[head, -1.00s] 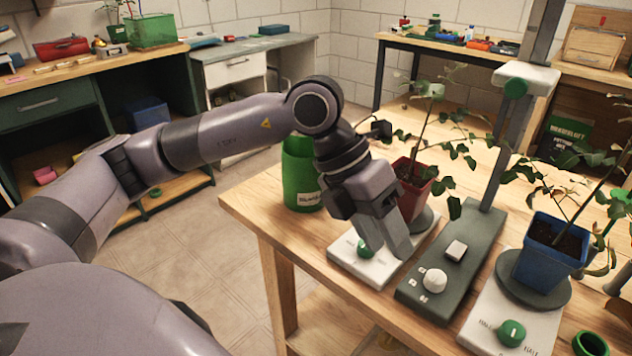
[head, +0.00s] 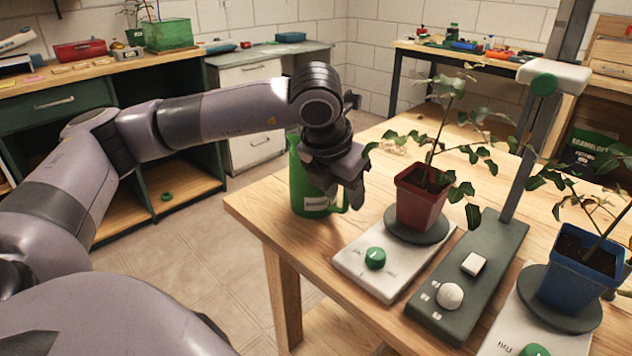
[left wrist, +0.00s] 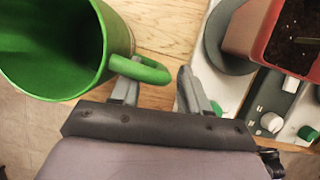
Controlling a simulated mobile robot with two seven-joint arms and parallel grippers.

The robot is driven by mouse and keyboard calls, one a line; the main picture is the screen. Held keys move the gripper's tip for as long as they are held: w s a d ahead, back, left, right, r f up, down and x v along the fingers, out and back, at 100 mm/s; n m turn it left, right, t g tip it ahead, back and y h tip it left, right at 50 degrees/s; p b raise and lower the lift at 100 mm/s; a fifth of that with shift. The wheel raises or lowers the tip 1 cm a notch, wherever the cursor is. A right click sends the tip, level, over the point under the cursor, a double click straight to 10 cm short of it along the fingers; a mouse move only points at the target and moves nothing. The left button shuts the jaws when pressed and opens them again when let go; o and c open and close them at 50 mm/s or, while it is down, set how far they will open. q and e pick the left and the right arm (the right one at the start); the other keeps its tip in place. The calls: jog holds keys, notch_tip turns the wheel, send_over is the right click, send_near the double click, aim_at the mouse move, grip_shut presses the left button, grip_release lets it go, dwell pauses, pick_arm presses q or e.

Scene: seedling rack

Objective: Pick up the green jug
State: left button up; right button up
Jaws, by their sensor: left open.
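The green jug (head: 309,190) stands upright at the near left corner of the wooden table in the head view, partly hidden behind my left gripper (head: 346,198). A pale label shows on its side. In the left wrist view the jug (left wrist: 108,38) is at the upper left, seen into its open mouth, with its handle (left wrist: 140,70) toward the gripper. My left gripper (left wrist: 160,88) is open. The handle's end lies beside the left finger and reaches toward the gap; I cannot tell if they touch. My right gripper is not in view.
A red pot with a plant (head: 423,195) stands on a white scale-like base (head: 376,272) right of the jug. A grey stand with a post (head: 465,275) and a blue pot (head: 582,265) are farther right. The table edge is close to the jug.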

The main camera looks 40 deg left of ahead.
pick_arm(q)
jog(key=shift+w+f, duration=0.1)
jog(key=shift+f, duration=0.1)
grip_shut()
jog(key=shift+r, duration=0.15)
